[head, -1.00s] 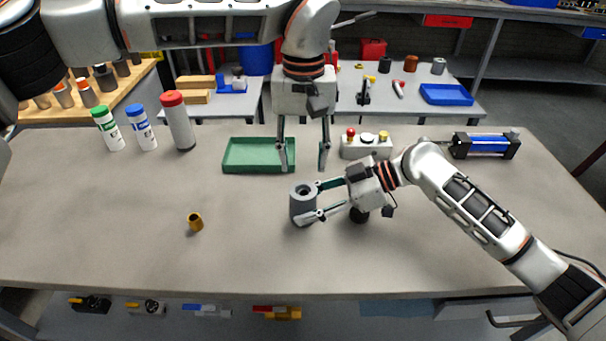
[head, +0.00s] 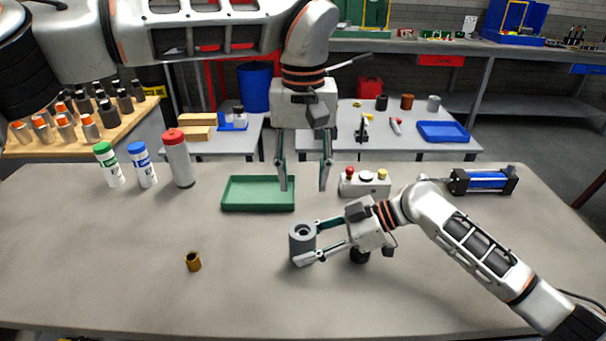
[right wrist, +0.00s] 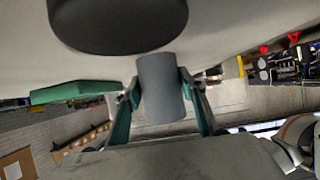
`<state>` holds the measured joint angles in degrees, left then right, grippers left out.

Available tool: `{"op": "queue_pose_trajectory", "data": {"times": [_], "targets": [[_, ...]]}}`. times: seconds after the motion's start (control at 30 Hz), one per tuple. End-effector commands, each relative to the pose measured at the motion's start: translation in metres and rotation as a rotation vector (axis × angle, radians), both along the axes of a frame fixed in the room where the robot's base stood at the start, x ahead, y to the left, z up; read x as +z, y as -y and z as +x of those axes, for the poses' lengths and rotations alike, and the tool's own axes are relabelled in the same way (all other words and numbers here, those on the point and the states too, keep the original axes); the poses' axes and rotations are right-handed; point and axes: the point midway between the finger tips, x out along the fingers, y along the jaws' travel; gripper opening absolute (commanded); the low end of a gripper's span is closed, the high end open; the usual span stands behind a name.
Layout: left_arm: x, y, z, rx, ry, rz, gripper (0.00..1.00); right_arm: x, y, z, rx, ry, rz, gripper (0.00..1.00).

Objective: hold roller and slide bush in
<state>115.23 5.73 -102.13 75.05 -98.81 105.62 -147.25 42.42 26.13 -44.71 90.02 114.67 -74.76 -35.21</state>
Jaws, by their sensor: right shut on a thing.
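The roller (head: 302,243) is a grey cylinder with a hole in its top, standing upright on the table. My right gripper (head: 309,244) is shut on it from the right side. The right wrist view shows the roller (right wrist: 161,90) between the two fingers (right wrist: 158,100). The bush (head: 193,262), a small brass-coloured hollow cylinder, stands alone on the table to the left of the roller. My left gripper (head: 304,188) is open and empty, pointing down above the table behind the roller, near the right end of the green tray.
The green tray (head: 258,208) lies behind the roller. A button box (head: 365,187) and a blue cylinder unit (head: 484,181) stand at the back right. Several bottles, including a red-capped one (head: 178,160), stand at the back left. The table around the bush is clear.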

Motion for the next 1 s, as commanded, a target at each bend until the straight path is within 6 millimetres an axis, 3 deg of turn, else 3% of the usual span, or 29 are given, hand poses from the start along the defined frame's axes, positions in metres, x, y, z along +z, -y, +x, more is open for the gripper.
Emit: {"op": "queue_pose_trajectory", "data": {"times": [0.07, 0.1, 0.17, 0.6, 0.77, 1.0], "targets": [[0.000, 0.000, 0.000, 0.000, 0.000, 0.000, 0.40, -0.001, 0.000, 0.000, 0.000, -0.001, -0.001, 0.02], [0.000, 0.000, 0.000, 0.000, 0.000, 0.000, 0.40, -0.001, 0.000, 0.000, -0.001, 0.000, -0.001, 0.43], [0.000, 0.000, 0.000, 0.000, 0.000, 0.000, 0.40, -0.001, 0.001, 0.000, -0.001, 0.000, -0.001, 0.59], [0.000, 0.000, 0.000, 0.000, 0.000, 0.000, 0.40, 0.002, 0.006, 0.001, -0.002, 0.001, -0.002, 0.60], [0.000, 0.000, 0.000, 0.000, 0.000, 0.000, 0.40, 0.013, 0.026, 0.001, -0.003, 0.004, -0.004, 0.60], [0.000, 0.000, 0.000, 0.000, 0.000, 0.000, 0.40, 0.037, 0.069, 0.001, -0.004, 0.002, -0.003, 0.60]]}}
